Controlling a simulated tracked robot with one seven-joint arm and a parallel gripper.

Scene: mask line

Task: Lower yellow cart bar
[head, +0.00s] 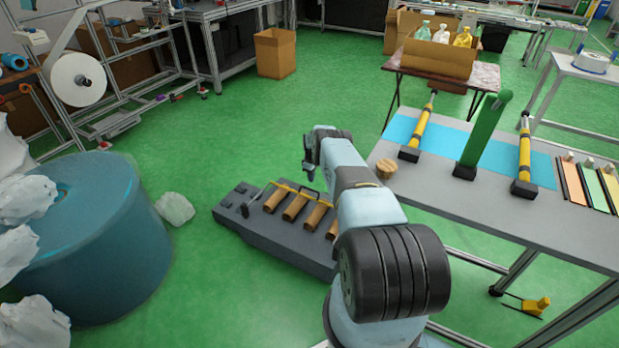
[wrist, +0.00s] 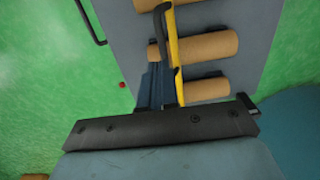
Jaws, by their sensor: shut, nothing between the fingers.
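The grey cart (head: 285,240) stands low on the green floor, bearing several brown rolls (head: 296,207). The yellow cart bar (head: 287,187) runs across the far ends of the rolls, appearing raised above the cart deck. In the wrist view the yellow bar (wrist: 175,65) crosses over the brown rolls (wrist: 207,46), with a black piece at its far end. My gripper (head: 308,166) points down above the far side of the cart. In the wrist view my gripper (wrist: 160,90) is shut and empty, close beside the bar; I cannot tell whether they touch.
A large blue-green roll (head: 80,235) with white crumpled plastic stands at left. A grey workbench (head: 455,200) with yellow and green posts stands at right. A cardboard box (head: 275,52) is behind.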

